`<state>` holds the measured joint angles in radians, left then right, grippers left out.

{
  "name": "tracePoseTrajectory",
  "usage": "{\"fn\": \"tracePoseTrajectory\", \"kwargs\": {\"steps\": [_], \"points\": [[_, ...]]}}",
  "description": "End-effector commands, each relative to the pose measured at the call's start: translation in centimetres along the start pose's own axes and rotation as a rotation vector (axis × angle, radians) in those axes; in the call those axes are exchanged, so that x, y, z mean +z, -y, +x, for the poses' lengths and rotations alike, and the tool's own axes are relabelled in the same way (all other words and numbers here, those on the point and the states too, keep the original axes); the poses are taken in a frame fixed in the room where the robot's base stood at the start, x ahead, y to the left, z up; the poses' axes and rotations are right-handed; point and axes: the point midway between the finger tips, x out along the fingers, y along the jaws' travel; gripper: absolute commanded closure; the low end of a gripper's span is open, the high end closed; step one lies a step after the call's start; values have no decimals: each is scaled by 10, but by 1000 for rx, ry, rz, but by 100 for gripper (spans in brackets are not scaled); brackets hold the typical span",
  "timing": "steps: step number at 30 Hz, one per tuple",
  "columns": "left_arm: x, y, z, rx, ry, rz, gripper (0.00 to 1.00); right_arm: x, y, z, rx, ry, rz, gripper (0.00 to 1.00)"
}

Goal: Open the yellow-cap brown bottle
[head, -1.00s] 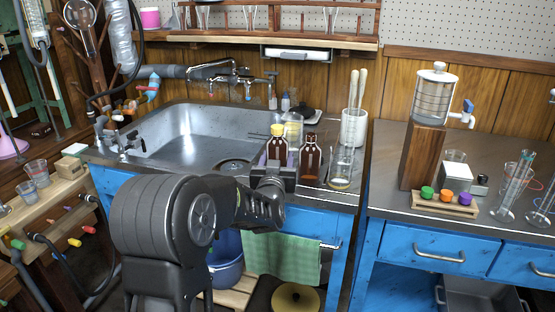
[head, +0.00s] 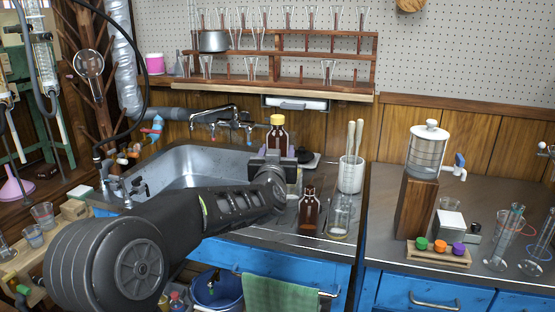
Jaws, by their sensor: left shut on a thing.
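The yellow-cap brown bottle (head: 277,139) is upright, with its yellow cap (head: 277,119) on top. My left gripper (head: 274,155) is shut around the bottle and holds it above the counter beside the sink. The gripper hides the lower part of the bottle. A second brown bottle with a dark cap (head: 309,212) stands on the counter, lower and to the right of the gripper. My right gripper is not in view.
The metal sink (head: 182,172) lies left of the held bottle. A glass beaker (head: 340,217) and a white jar with pestles (head: 351,175) stand to the right. Behind is a wooden shelf (head: 315,86) with glassware. The counter's right part holds a wooden block (head: 415,207) with a dispenser.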

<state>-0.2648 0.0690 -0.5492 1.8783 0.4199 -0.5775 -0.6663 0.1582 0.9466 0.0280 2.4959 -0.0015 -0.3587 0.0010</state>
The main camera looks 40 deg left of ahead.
Motion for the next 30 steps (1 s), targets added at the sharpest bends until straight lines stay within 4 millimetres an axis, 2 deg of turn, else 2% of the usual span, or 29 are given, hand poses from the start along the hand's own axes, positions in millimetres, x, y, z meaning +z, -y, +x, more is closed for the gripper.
{"fn": "tracePoseTrajectory", "kwargs": {"steps": [16,17,30], "points": [[-1,0,0,0,-3,-1,100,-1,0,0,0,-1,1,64],[-1,0,0,0,-3,-1,49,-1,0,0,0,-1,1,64],[-1,0,0,-1,-3,-1,85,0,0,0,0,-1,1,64]]}}
